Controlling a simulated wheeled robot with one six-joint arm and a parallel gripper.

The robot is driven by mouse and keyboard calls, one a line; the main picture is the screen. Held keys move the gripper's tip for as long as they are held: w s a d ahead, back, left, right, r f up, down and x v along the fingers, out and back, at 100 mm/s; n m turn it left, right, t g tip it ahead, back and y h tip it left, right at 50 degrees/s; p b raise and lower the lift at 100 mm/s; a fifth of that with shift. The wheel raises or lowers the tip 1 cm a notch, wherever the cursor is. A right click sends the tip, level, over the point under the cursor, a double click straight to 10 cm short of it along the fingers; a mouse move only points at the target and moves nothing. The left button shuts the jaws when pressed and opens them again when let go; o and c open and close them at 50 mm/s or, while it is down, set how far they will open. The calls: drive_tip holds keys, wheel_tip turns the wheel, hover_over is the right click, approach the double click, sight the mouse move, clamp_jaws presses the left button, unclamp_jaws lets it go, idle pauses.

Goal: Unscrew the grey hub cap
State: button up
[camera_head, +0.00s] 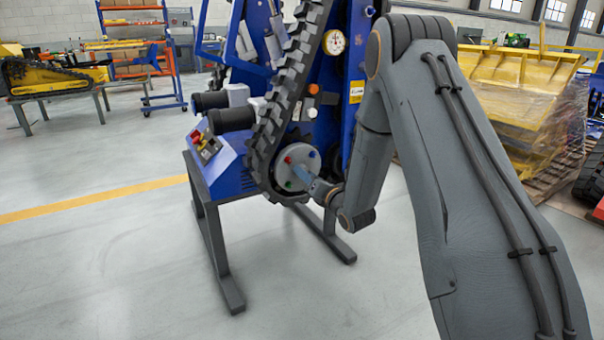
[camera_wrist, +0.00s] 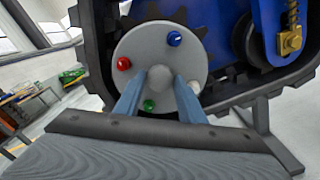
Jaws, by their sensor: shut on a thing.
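The round light-grey hub disc (camera_head: 290,158) is at the lower end of the black track on the blue carrier. In the wrist view the hub disc (camera_wrist: 140,45) faces me, with a red, a blue, a green and a white coloured cap around its rim. The small grey hub cap (camera_wrist: 160,83) is at its middle, between my fingers. My gripper (camera_wrist: 160,82) is shut on the grey hub cap, one blue-grey finger on each side. In the head view my gripper (camera_head: 304,175) reaches the disc from the right and hides the cap.
The black rubber track (camera_head: 285,85) runs up from the hub, close around the disc. A blue control box (camera_head: 212,150) and dark stand legs (camera_head: 222,250) are at the left. A wrapped yellow load (camera_head: 515,95) stands at the right. The floor in front is clear.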

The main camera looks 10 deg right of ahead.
drive_tip(key=shift+w+r, duration=0.1)
drive_tip(key=shift+r, duration=0.05)
drive_tip(key=o, duration=0.8)
drive_tip(key=shift+o, duration=0.2)
drive_tip(key=m+p, duration=0.8)
drive_tip(key=m, duration=2.1)
drive_tip(key=shift+c, duration=0.3)
